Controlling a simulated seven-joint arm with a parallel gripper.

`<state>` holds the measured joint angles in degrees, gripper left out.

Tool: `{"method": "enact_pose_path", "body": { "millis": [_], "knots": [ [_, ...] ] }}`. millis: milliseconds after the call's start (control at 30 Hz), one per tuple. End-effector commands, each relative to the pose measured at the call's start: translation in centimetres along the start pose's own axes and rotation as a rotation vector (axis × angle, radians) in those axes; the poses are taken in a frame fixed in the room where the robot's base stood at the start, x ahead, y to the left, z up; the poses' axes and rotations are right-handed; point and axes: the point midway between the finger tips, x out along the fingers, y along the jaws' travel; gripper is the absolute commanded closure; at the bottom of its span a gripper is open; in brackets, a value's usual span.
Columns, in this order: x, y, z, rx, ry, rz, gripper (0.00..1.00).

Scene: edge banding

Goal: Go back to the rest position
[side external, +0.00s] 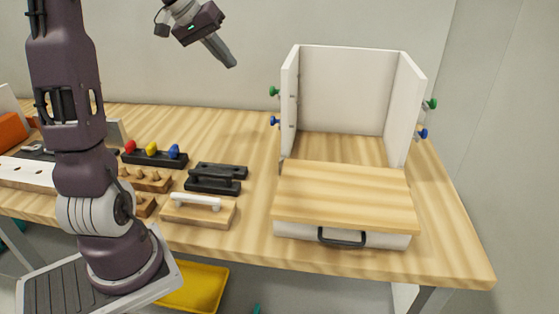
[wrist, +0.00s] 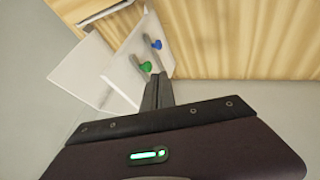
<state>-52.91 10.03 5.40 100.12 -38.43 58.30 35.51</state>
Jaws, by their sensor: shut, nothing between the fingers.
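My gripper (side external: 231,62) is shut and empty. It hangs high above the back of the table, left of the white cabinet frame (side external: 344,88), touching nothing. In the wrist view the closed fingers (wrist: 158,92) point toward the white panels (wrist: 125,70) of the frame, where a green knob (wrist: 146,66) and a blue knob (wrist: 157,44) show.
The wooden table (side external: 250,150) holds a drawer box with a black handle (side external: 342,237) at the right front. Handle blocks (side external: 198,210) and a rack with red, yellow and blue knobs (side external: 152,150) lie at the middle left. A yellow bin (side external: 195,288) sits below.

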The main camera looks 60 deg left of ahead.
Motion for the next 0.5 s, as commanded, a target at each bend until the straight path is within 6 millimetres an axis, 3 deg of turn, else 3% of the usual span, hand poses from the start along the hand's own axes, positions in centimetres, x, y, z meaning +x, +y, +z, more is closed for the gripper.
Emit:
{"method": "enact_pose_path", "body": {
  "millis": [67, 133, 233, 300, 400, 500],
  "knots": [
    [-0.3, 4.3, 3.2, 0.071, -0.039, 0.0, 1.0],
    [-0.9, 8.7, 8.3, 0.165, -0.087, -0.011, 1.0],
    [-2.4, 12.7, 17.3, 0.323, -0.14, -0.04, 1.0],
    [-3.5, 13.4, 23.4, 0.439, -0.153, -0.059, 1.0],
    [-4.7, 12.2, 30.1, 0.587, -0.14, -0.078, 1.0],
    [-5.0, 10.4, 33.5, 0.677, -0.115, -0.085, 1.0]
  ]
}}
